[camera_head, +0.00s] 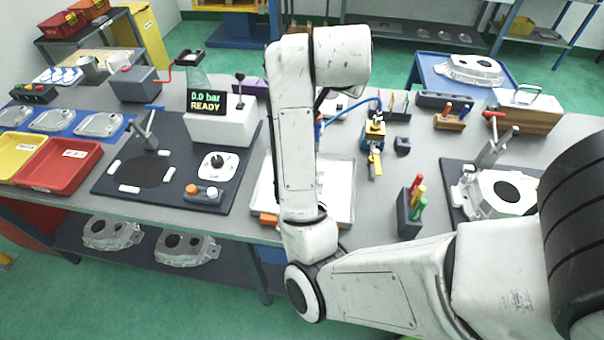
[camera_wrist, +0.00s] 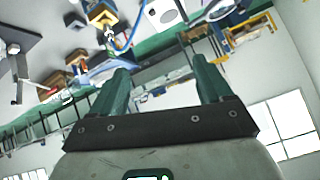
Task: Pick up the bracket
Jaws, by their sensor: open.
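My gripper (camera_wrist: 162,75) shows in the wrist view with its two dark green fingers spread apart and nothing held between them. The wrist camera is tilted, with the table's things in the upper part of its picture. In the head view my arm stands over the middle of the table and hides the gripper. I cannot single out the bracket for sure. Grey castings show in the head view: one in the right fixture (camera_head: 494,192), one on the blue side table (camera_head: 468,68), and two on the lower shelf (camera_head: 112,232).
A white tray (camera_head: 342,188) lies partly behind my arm. A tester reading "0.0 bar READY" (camera_head: 217,122) stands left of it. Red (camera_head: 62,162) and yellow (camera_head: 22,152) bins are at the far left. A screwdriver holder (camera_head: 410,213) and a wooden box (camera_head: 522,112) stand on the right.

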